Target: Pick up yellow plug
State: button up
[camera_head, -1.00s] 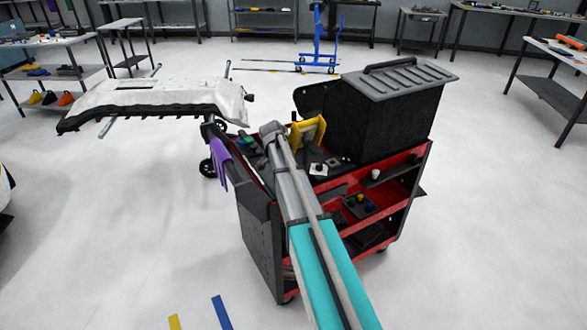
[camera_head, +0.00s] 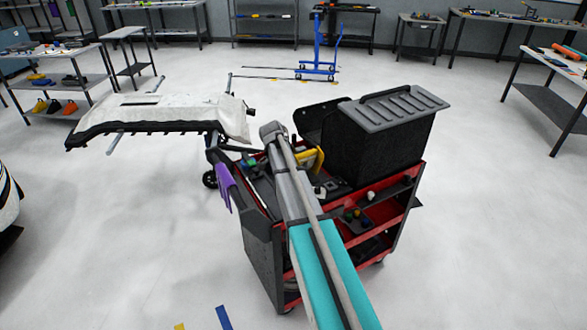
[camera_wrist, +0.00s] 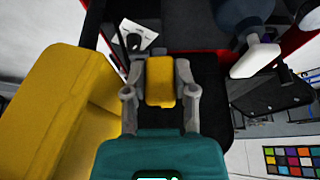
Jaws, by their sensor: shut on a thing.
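The yellow plug (camera_wrist: 160,88) is a small rounded yellow block in the middle of the wrist view. My gripper (camera_wrist: 160,70) is shut on it, with one grey finger against each side. Below the plug in this view is a dark surface; I cannot tell whether the plug touches it. In the head view my arm runs up to the red and black tool cart (camera_head: 262,262). The fingertips and the plug cannot be made out there.
A large yellow object (camera_wrist: 65,110) stands close left of my gripper; it also shows on the cart (camera_head: 311,161). A black box with a grey lid (camera_head: 385,130) fills the cart's right side. A white bumper (camera_head: 165,113) is on a stand at left. Open floor surrounds the cart.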

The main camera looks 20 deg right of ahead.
notch_tip(320, 180, up, 13)
jog(key=p, duration=1.2)
dwell(0.3)
notch_tip(320, 180, down, 5)
jog(key=b, duration=0.5)
jog(key=shift+w, duration=0.1)
dwell(0.4)
